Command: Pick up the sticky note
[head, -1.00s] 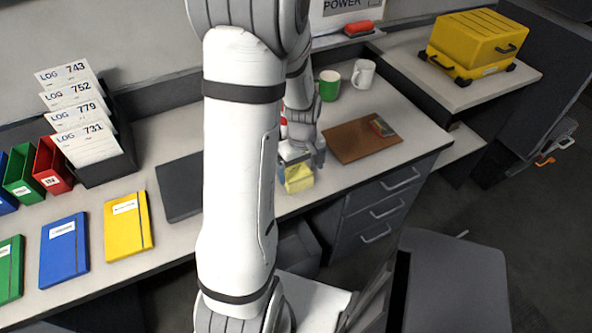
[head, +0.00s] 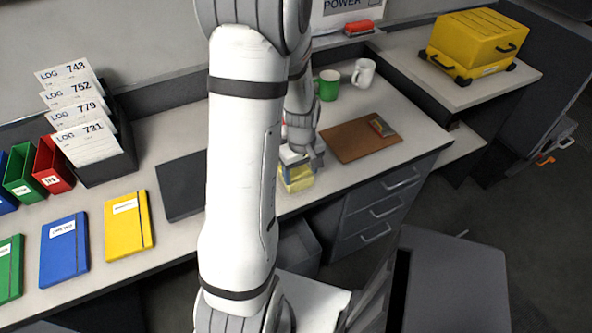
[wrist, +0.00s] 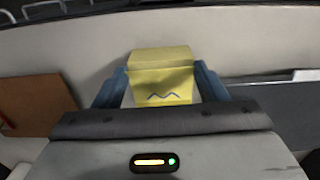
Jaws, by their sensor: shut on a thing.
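The sticky note (wrist: 160,80) is a yellow block with a dark zigzag line on its face. In the wrist view it sits between the two blue fingers of my gripper (wrist: 161,88), which is shut on it. In the head view the sticky note (head: 296,181) shows yellow below my gripper (head: 297,170), near the front edge of the desk. My arm hides part of the gripper there. I cannot tell whether the note touches the desk.
A brown clipboard (head: 352,142) lies right of my gripper. A green mug (head: 328,86) and a white mug (head: 363,74) stand behind. A dark flat pad (head: 180,187) and a yellow notebook (head: 127,226) lie left. Drawers (head: 378,213) are under the desk.

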